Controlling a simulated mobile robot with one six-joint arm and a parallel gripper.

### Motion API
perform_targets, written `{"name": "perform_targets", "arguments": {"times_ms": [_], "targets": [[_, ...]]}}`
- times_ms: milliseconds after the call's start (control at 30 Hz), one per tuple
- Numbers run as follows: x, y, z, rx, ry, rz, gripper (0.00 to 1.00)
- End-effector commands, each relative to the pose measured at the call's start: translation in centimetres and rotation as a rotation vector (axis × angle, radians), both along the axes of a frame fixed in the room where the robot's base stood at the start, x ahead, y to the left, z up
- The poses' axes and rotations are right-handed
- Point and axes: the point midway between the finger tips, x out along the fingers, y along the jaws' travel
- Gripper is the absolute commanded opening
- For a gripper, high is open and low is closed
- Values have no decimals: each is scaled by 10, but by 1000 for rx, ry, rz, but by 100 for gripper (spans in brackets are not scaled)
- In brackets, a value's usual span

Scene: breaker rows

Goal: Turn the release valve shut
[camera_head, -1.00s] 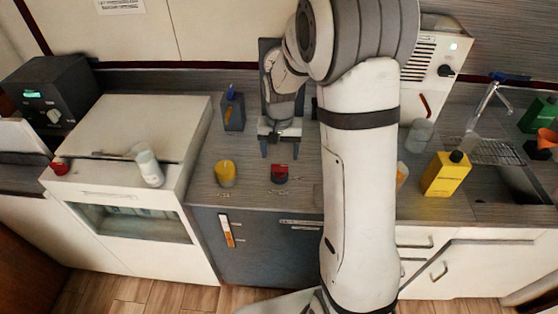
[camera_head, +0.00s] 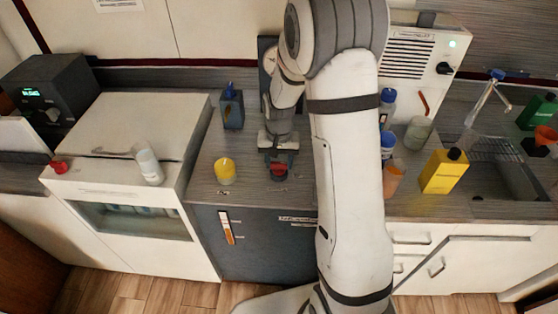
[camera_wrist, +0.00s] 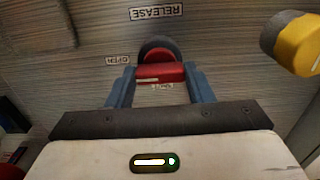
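The release valve is a red bar handle (camera_wrist: 160,73) on a dark round base (camera_wrist: 158,46), beside a "RELEASE" label in the wrist view. The bar lies crosswise, near a small "OPEN" label on its left and another small label below it. In the head view the red handle (camera_head: 279,169) is on the grey counter. My gripper (camera_wrist: 160,80) reaches down over the valve, with one blue-grey finger against each end of the red bar. The fingers are shut on it. In the head view my gripper (camera_head: 279,158) partly covers the valve.
A yellow knob (camera_head: 225,170) stands close left of the valve; it also shows in the wrist view (camera_wrist: 297,43). A blue-topped dispenser (camera_head: 232,108) stands behind it. A yellow bottle (camera_head: 444,171) and cups (camera_head: 418,133) stand right of my arm.

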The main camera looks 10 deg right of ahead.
Motion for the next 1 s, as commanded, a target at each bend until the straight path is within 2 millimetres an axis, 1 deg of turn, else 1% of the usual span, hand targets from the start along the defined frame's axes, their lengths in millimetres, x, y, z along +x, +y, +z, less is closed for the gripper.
{"name": "perform_targets", "arguments": {"times_ms": [33, 233, 467, 633, 767, 1000], "targets": [[0, 0, 0, 0, 0, 0, 40], [0, 0, 0, 0, 0, 0, 24], [0, 0, 0, 0, -1, 20, 24], [0, 0, -1, -1, -2, 84, 24], [1, 1, -1, -1, -2, 169, 24], [1, 1, -2, -1, -3, 385, 24]]}}
